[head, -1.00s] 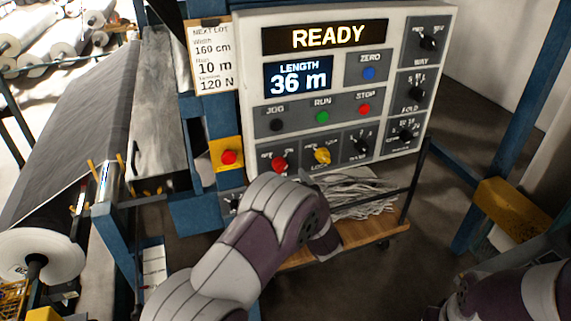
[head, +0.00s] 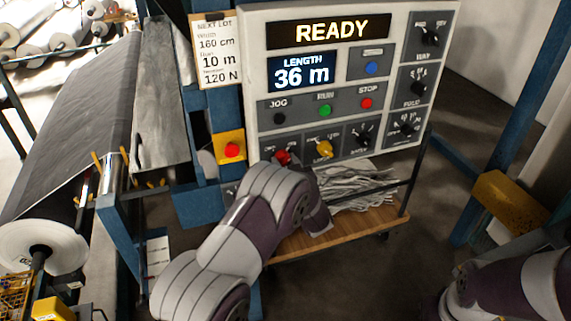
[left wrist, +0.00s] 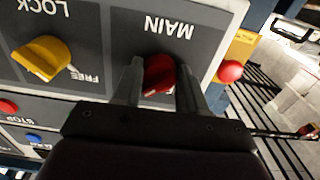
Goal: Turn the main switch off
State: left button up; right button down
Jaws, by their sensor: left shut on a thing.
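The main switch is a red knob (head: 282,157) at the lower left of the control panel (head: 440,62). It also shows in the left wrist view (left wrist: 160,76), upside down, under the label MAIN. My left gripper (left wrist: 160,84) has one finger on each side of this knob and is shut on it. In the head view my left wrist hides most of that gripper and the lower edge of the knob. I cannot read the knob's on or off marks clearly. My right arm shows at the lower right, but its gripper cannot be made out.
A yellow lock knob (head: 324,149) sits right of the main switch. A red button on a yellow box (head: 231,150) is to its left. The panel display (head: 331,31) reads READY. A wooden shelf (head: 345,236) with grey strips lies below.

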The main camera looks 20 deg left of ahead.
pick_arm(q)
jog(key=shift+f+n+b, duration=0.2)
jog(key=shift+n+b, duration=0.1)
jog(key=shift+b, duration=0.35)
jog(key=n+b, duration=1.4)
jog(key=b, duration=0.7)
jog(key=shift+d+n, duration=0.1)
jog(key=shift+n, duration=0.2)
jog(key=shift+r+n+b, duration=0.15)
jog(key=shift+n+b, duration=1.15)
jog(key=shift+b, duration=0.2)
jog(key=o, duration=0.8)
jog(key=shift+o, duration=1.2)
jog(key=shift+r, duration=0.15)
jog(key=shift+s, duration=0.1)
